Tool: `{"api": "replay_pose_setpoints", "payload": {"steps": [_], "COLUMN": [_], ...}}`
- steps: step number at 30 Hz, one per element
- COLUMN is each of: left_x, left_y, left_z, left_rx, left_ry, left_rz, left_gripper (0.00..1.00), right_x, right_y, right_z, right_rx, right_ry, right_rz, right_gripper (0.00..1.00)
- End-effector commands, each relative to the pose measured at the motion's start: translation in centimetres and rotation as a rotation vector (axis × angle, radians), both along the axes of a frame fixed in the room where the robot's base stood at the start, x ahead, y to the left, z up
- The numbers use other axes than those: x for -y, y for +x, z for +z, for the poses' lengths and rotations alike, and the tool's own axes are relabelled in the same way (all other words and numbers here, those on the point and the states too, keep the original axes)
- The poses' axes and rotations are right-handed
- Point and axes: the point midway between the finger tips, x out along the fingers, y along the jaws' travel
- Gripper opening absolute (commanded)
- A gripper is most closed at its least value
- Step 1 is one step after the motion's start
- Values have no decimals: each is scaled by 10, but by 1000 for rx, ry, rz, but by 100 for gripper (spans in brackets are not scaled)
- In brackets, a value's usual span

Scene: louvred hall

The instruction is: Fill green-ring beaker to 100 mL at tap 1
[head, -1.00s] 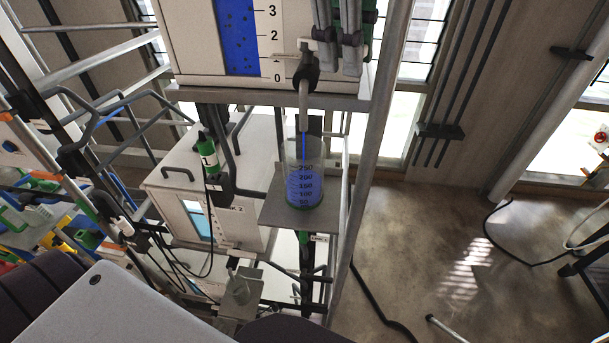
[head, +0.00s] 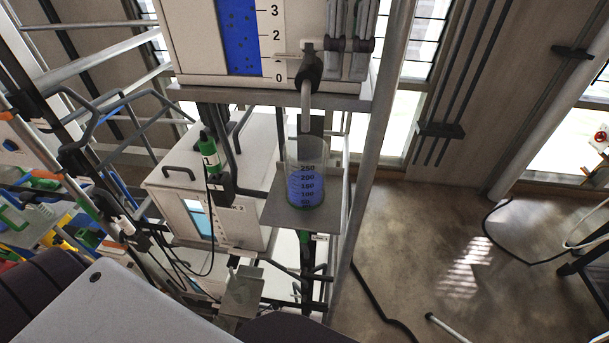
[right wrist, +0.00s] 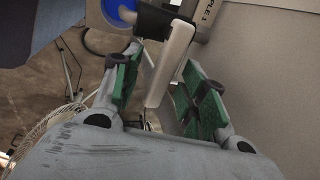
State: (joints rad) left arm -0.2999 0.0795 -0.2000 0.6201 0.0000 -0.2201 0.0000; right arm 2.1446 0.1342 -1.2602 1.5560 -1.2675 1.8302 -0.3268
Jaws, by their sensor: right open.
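The clear beaker (head: 306,160) with a green ring at its base stands upright on a grey shelf (head: 270,211) under the tap spout (head: 305,112). Blue liquid is in it; I see it from steeply above, so I cannot read the exact level against the marks. No stream falls from the spout. The tap body (head: 308,75) is dark, below the tank with a blue gauge (head: 238,40). My left gripper is out of view.
A metal post (head: 372,140) rises right of the shelf. A second white tank (head: 240,180) stands lower left, with a green-and-black device (head: 210,158) and cables. A rack of coloured items (head: 50,220) is at far left. The floor at right is mostly open, with a black cable.

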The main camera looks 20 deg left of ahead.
Motion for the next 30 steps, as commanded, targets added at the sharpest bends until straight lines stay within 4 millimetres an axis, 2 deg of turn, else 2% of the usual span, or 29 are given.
{"api": "replay_pose_setpoints", "payload": {"steps": [8, 30], "left_x": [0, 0], "left_y": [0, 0], "left_z": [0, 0], "left_rx": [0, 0], "left_ry": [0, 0], "left_rz": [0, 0], "left_gripper": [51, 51], "right_x": [1, 3], "right_y": [0, -8], "right_z": [9, 62], "right_rx": [2, 3], "right_ry": [3, 5], "right_rz": [-4, -5], "right_gripper": [43, 43]}}
